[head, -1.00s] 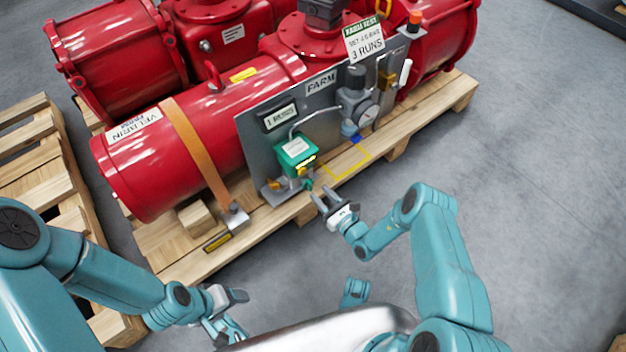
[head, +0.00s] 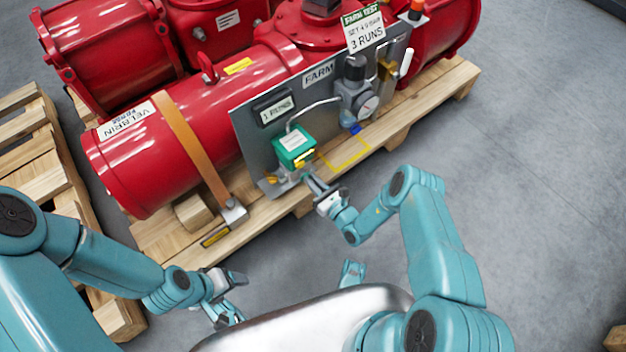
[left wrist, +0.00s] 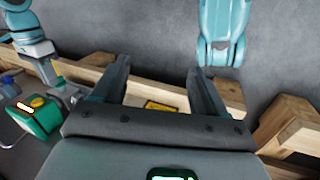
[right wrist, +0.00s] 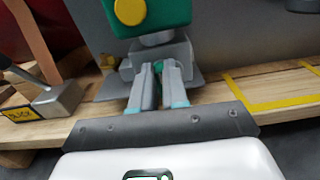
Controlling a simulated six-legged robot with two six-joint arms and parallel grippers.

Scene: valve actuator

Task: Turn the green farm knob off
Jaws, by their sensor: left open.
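The green farm knob (right wrist: 159,68) is a small green piece under the valve body, mostly hidden between my right fingers in the right wrist view. My right gripper (right wrist: 158,72) has its two fingers on either side of it, closed to a narrow gap. In the head view my right gripper (head: 306,174) reaches the foot of the green box (head: 294,146) on the grey panel. The box, with its yellow cap, also shows in the right wrist view (right wrist: 170,12). My left gripper (head: 236,295) is open and empty, low and away from the panel; its spread fingers show in the left wrist view (left wrist: 158,85).
The grey panel (head: 250,135) stands on a wooden pallet (head: 275,215) before red cylinders (head: 170,150). A pressure gauge (head: 368,106) is right of the green box. A yellow outlined square (head: 345,154) marks the pallet.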

